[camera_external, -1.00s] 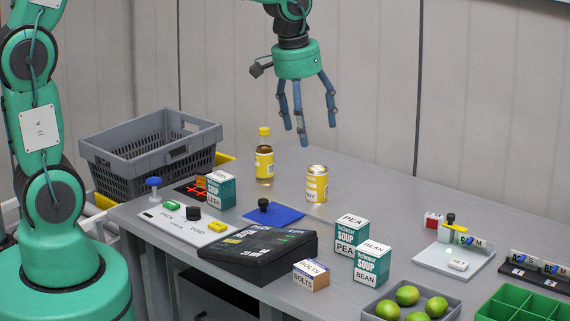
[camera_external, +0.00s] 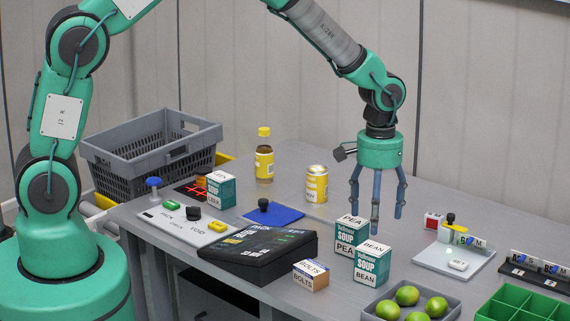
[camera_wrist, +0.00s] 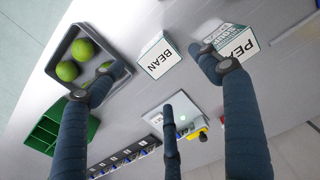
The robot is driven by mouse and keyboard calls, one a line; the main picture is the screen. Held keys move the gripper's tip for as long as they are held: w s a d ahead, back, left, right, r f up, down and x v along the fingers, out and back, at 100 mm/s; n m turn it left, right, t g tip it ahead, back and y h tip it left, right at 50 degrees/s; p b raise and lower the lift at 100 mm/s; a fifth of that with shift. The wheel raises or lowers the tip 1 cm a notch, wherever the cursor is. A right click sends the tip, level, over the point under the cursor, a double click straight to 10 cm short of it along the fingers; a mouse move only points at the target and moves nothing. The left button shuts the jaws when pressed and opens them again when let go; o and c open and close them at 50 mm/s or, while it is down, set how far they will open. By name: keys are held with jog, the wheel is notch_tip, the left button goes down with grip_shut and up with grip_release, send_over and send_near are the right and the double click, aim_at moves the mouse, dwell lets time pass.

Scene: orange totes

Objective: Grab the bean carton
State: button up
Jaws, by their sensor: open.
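The bean carton (camera_external: 371,265) is a teal and white soup box standing upright on the grey table, its top marked BEAN. It also shows in the wrist view (camera_wrist: 157,56), above the middle of the picture. The similar pea carton (camera_external: 349,238) stands just left of it and behind; in the wrist view it (camera_wrist: 234,42) is partly covered by a finger. My gripper (camera_external: 378,213) is open and empty, fingers pointing down, above and behind the two cartons. In the wrist view its fingers (camera_wrist: 165,95) spread around the space below the bean carton, touching nothing I can make out.
A grey tray of limes (camera_external: 380,308) and a green divided bin (camera_external: 500,305) are at the front right. A small bolts box (camera_external: 311,276) and a dark console (camera_external: 258,252) are to the left. A leek carton (camera_external: 221,190), bottle (camera_external: 264,160) and yellow can (camera_external: 316,184) stand farther back.

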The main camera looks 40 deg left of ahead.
aim_at(373, 247)
jog(key=shift+f+b, duration=0.3)
jog(key=shift+f, duration=3.95)
jog(key=shift+f, duration=0.1)
jog(key=shift+f, duration=2.5)
jog(key=c, duration=1.6)
